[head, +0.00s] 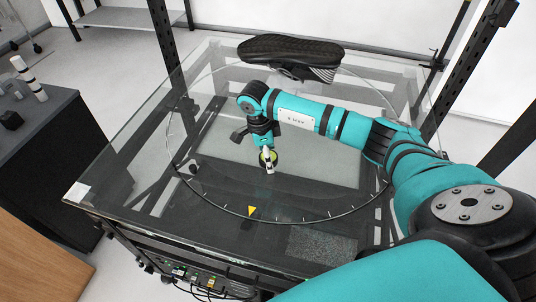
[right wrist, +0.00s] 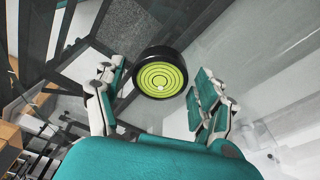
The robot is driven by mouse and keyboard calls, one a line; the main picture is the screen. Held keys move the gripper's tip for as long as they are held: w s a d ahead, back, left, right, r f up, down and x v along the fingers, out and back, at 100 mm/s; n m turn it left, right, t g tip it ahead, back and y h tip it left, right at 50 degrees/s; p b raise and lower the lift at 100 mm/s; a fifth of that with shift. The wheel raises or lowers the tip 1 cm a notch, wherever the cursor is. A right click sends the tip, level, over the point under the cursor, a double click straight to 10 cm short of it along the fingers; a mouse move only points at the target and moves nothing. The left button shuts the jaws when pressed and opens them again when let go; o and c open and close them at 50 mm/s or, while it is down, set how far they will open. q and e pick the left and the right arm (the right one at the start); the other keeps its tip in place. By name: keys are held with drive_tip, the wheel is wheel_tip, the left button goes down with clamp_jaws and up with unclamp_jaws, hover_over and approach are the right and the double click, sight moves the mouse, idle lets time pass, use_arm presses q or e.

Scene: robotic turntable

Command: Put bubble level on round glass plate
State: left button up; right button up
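The bubble level (right wrist: 160,82) is a black round case with a yellow-green ringed face. It lies between the fingers of my right gripper (right wrist: 158,72) in the right wrist view, with a gap visible on each side, so the gripper is open around it. In the head view the right gripper (head: 268,163) points down over the round glass plate (head: 325,190), and the level (head: 265,157) shows partly behind a finger. The level appears to rest on the plate, but the contact is hidden. My left gripper is out of view.
Dark frame posts (head: 164,40) rise around the glass table. A yellow triangle marker (head: 251,211) is at the near rim. A dark cabinet (head: 45,150) stands at left. The plate's near right area is clear.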

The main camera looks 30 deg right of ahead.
sight(262, 156)
drive_tip(key=shift+r, duration=0.45)
wheel_tip(262, 156, up, 11)
drive_tip(key=a+b, duration=0.1)
drive_tip(key=b, duration=0.1)
drive_tip(key=shift+w+a+r+b, duration=0.15)
drive_tip(key=shift+w+a+b, duration=0.15)
drive_tip(key=shift+w, duration=0.05)
idle(1.1)
